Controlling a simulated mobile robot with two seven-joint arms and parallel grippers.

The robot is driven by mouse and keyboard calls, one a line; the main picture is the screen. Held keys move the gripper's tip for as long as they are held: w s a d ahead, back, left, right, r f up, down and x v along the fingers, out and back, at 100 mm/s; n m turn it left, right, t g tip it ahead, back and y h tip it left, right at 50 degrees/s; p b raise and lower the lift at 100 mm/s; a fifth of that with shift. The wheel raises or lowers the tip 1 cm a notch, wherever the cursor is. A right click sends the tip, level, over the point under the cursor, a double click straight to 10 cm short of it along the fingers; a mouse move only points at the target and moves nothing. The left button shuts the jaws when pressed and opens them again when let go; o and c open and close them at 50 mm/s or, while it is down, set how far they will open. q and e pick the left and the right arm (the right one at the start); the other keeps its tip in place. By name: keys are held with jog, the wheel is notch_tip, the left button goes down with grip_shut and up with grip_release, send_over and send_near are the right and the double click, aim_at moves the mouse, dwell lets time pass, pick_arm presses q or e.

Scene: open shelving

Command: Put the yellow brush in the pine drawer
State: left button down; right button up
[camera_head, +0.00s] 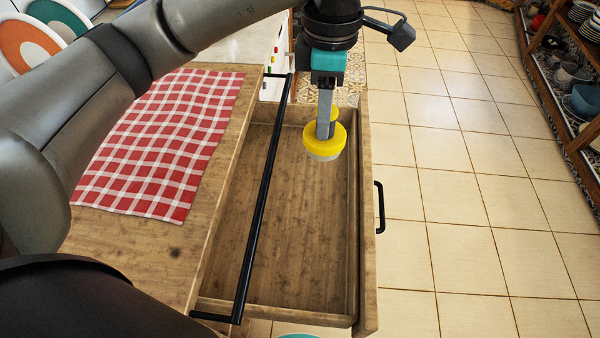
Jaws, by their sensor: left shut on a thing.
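The yellow brush (325,141) is round, with a yellow top and pale bristles below. My left gripper (325,122) points down from the top and is shut on the brush's upper part. The brush appears over the far end of the pine drawer (368,200), apart from the drawer's bottom. The drawer is pulled open, its inside looks empty, and a black handle (380,207) is on its front. My right gripper is not in view.
A black rail (262,205) runs along the counter edge beside the drawer opening. A red checked cloth (160,140) lies on the wooden counter (130,245). Tiled floor (470,220) is clear to the right, and shelves with dishes (565,75) stand at the far right.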

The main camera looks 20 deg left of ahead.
aim_at(321, 147)
pick_arm(q)
notch_tip(321, 147, down, 5)
jog(key=shift+s+f+b, duration=0.1)
jog(key=shift+b, duration=0.45)
notch_tip(321, 147, down, 2)
jog(key=shift+f+b, duration=1.5)
jog(key=shift+f, duration=4.1)
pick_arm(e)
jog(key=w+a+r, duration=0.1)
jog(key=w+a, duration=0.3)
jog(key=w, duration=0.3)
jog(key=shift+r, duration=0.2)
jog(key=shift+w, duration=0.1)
pick_arm(q)
jog(key=shift+f, duration=0.1)
jog(key=shift+c, duration=2.4)
grip_release()
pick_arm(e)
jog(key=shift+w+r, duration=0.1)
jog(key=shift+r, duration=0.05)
